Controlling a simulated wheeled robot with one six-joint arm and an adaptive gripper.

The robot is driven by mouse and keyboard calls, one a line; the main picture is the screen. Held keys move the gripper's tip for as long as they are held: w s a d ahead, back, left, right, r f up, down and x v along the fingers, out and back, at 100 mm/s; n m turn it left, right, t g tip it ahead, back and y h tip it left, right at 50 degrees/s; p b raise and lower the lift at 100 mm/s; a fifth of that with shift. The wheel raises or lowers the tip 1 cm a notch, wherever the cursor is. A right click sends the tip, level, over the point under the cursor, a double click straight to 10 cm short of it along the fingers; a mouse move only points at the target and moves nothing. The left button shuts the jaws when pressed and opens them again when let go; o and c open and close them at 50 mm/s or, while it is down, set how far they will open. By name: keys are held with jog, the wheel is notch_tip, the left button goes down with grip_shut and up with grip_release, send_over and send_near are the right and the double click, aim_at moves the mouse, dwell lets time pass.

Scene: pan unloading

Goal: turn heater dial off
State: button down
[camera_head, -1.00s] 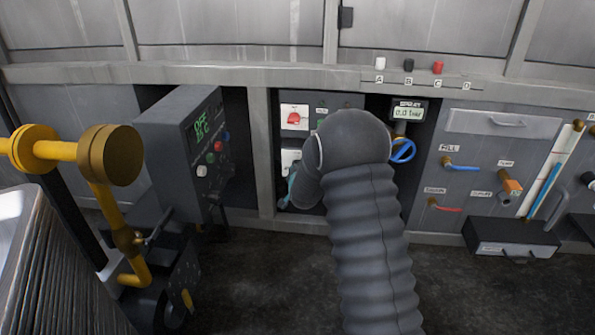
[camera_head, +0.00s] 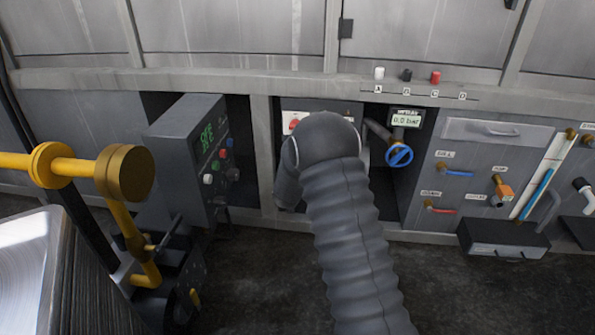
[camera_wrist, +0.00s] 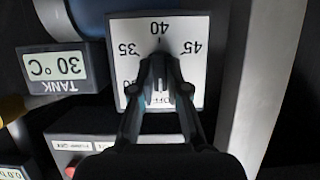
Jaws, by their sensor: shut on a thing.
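In the wrist view the heater dial's white square plate (camera_wrist: 187,30) faces me, upside down, with the marks 35, 40 and 45. The dark dial knob (camera_wrist: 160,56) stands in its middle, mostly covered by my fingers. My gripper (camera_wrist: 160,82) is shut on the knob, with one finger on each side. Lettering between the fingers is partly hidden, and I cannot tell the knob's exact setting. In the head view my arm hides the dial and my gripper.
A tank display (camera_wrist: 62,68) reading 30 °C is beside the dial. In the head view a red switch (camera_head: 295,124) is partly hidden above my arm. A blue valve wheel (camera_head: 399,155) is to the right. A control box (camera_head: 185,150) and yellow pipe (camera_head: 80,165) stand left.

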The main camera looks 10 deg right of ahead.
dwell(0.4)
jog(key=c, duration=1.2)
grip_release()
jog(key=shift+o, duration=0.2)
jog(key=v, duration=1.2)
